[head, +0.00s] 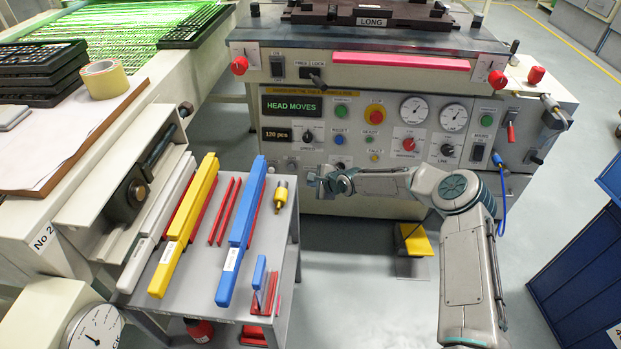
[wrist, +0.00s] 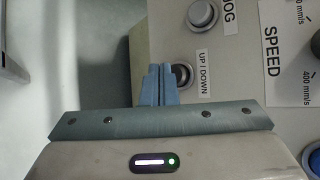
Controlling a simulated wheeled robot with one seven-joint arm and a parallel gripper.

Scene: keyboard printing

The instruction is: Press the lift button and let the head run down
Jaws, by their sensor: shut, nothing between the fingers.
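The grey press machine (head: 390,108) has a front panel with a green display (head: 292,106) reading HEAD MOVES. My gripper (head: 314,180) is at the lower left of the panel in the head view. In the wrist view its blue fingers (wrist: 158,72) are shut and empty, with their tips at the button's edge, covering part of it. I cannot tell whether they touch it. The button is not clearly visible in the head view.
A pale JOG button (wrist: 202,15) and a SPEED dial label (wrist: 271,52) are close by. A grey trolley (head: 180,303) with coloured bars stands left of my arm. A yellow pedal (head: 416,240) is below the panel.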

